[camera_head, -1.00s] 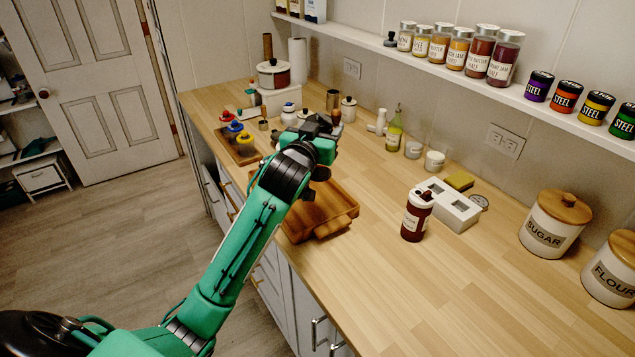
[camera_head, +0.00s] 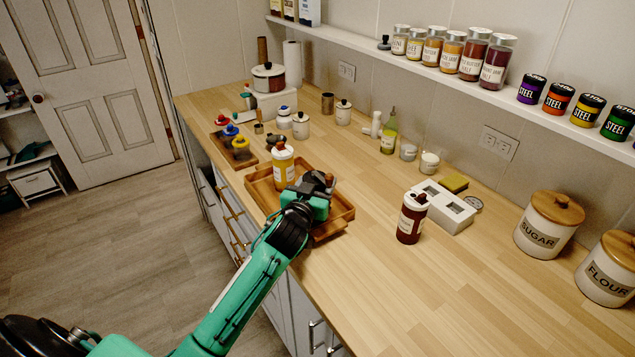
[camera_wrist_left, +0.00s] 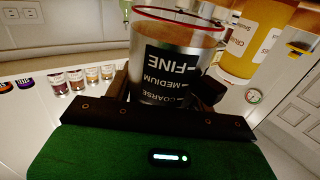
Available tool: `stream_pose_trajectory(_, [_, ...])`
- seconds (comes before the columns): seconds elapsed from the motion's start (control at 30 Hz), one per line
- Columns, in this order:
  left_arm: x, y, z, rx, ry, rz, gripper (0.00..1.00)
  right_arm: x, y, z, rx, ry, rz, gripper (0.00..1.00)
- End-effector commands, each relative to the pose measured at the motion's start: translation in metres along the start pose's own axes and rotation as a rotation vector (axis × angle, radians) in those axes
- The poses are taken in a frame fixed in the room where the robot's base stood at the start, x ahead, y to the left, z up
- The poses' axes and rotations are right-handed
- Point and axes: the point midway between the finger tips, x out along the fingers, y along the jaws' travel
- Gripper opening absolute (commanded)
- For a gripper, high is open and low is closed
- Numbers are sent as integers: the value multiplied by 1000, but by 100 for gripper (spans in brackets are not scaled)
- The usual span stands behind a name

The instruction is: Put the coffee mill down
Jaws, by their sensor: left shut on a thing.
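My left gripper (camera_head: 318,184) is over the right part of the wooden tray (camera_head: 343,213) on the counter. In the left wrist view it is shut on the coffee mill (camera_wrist_left: 165,62), a metal-grey cylinder with a red rim and a dark label reading FINE, MEDIUM, COARSE. The mill sits between the two dark fingers. In the head view the gripper hides most or all of the mill, and I cannot tell whether its base touches the tray. My right gripper is not in view.
A yellow bottle (camera_head: 283,168) stands at the tray's back left, close beside the mill in the left wrist view (camera_wrist_left: 250,42). A dark red bottle (camera_head: 412,218) and a white block (camera_head: 445,205) stand to the right. The front right counter is clear.

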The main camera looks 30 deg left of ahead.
Motion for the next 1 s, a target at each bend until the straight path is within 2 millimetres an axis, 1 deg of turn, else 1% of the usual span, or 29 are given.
stream_pose_trajectory(0.1, [0, 0, -2, 0, 3, 0, 20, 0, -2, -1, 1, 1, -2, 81])
stream_pose_trajectory(0.23, [0, 0, 2, -1, 2, 0, 20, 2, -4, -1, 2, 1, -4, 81])
stream_pose_trajectory(0.27, [0, 0, 2, 0, 0, 0, 61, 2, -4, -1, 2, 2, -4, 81])
stream_pose_trajectory(0.33, [0, 0, 2, 0, 0, 0, 75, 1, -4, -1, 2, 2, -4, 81])
stream_pose_trajectory(0.37, [0, 0, 2, 0, 0, 0, 77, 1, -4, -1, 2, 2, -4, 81])
stream_pose_trajectory(0.57, [0, 0, 2, 0, 0, 0, 77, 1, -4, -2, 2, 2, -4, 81])
stream_pose_trajectory(0.7, [-1, 0, -2, 0, 0, 0, 77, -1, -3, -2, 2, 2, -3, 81])
stream_pose_trajectory(0.77, [-6, 0, 0, -1, 0, 0, 77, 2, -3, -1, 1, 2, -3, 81])
stream_pose_trajectory(0.87, [-21, 0, 2, 0, -1, 0, 77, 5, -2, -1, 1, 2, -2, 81])
stream_pose_trajectory(1.0, [-50, 0, 2, -2, -1, 0, 77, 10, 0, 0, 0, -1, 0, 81])
